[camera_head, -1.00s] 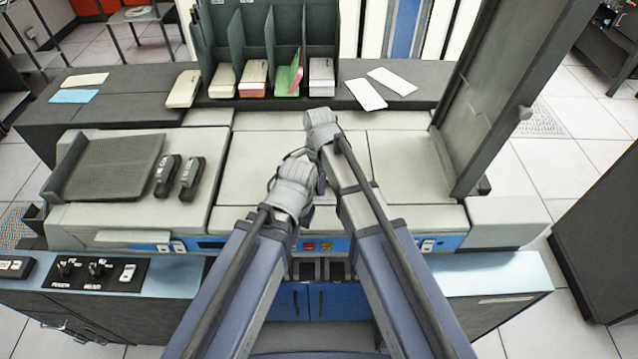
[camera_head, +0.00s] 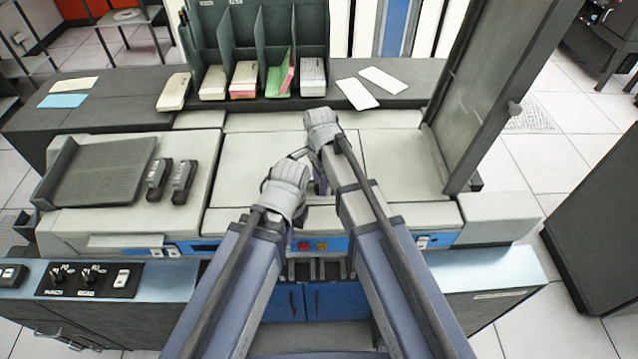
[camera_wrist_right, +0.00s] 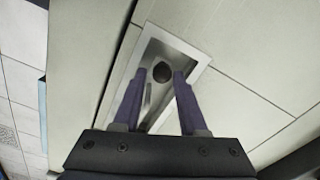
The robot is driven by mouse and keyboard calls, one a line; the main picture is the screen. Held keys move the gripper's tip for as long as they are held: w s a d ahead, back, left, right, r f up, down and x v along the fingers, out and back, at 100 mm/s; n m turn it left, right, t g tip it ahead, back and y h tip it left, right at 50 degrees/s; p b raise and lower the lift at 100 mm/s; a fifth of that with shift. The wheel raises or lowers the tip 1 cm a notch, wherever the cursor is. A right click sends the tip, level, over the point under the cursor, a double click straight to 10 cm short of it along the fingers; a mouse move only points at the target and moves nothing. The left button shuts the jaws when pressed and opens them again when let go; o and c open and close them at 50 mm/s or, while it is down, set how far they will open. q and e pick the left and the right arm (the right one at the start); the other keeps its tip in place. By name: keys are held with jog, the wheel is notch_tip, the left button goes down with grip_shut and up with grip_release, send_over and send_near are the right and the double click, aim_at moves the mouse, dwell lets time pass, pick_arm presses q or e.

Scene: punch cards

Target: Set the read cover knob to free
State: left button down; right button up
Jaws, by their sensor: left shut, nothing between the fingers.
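In the right wrist view, a dark round knob (camera_wrist_right: 161,72) sits in a pale, light-rimmed recess (camera_wrist_right: 196,60) in the machine's top. My right gripper's two purple fingers (camera_wrist_right: 160,80) are open, one on each side of the knob in the picture. I cannot tell whether they touch it. In the head view, my right gripper (camera_head: 322,125) is over the middle of the pale deck and its hand hides the knob. My left gripper (camera_head: 287,188) is lower and to the left, above the deck's front part. It is shut and empty, with its fingertips mostly hidden.
A raised dark-framed cover (camera_head: 490,90) stands at the right of the deck. A card rack (camera_head: 262,45) and loose cards (camera_head: 358,94) are at the back. A dark ribbed tray (camera_head: 98,170) is at left. A black switch panel (camera_head: 88,280) lies at front left.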

notch_tip(320, 180, up, 8)
jog(key=p, duration=0.7)
jog(key=shift+p, duration=0.4)
jog(key=shift+f, duration=0.1)
jog(key=s+d+n, duration=0.1)
jog(key=d+n, duration=0.1)
jog(key=s+d+n, duration=0.2)
jog(key=d, duration=0.1)
jog(key=s+d+n, duration=0.2)
jog(key=shift+d, duration=0.3)
jog(key=s+d+n, duration=0.5)
jog(key=d+n, duration=0.1)
jog(key=n, duration=0.1)
jog(key=shift+s+d+t, duration=0.35)
jog(key=shift+s+t, duration=0.05)
jog(key=s+a+n+g+h, duration=0.1)
jog(key=s+a+n, duration=0.3)
jog(key=a, duration=0.7)
jog(key=shift+s, duration=0.9)
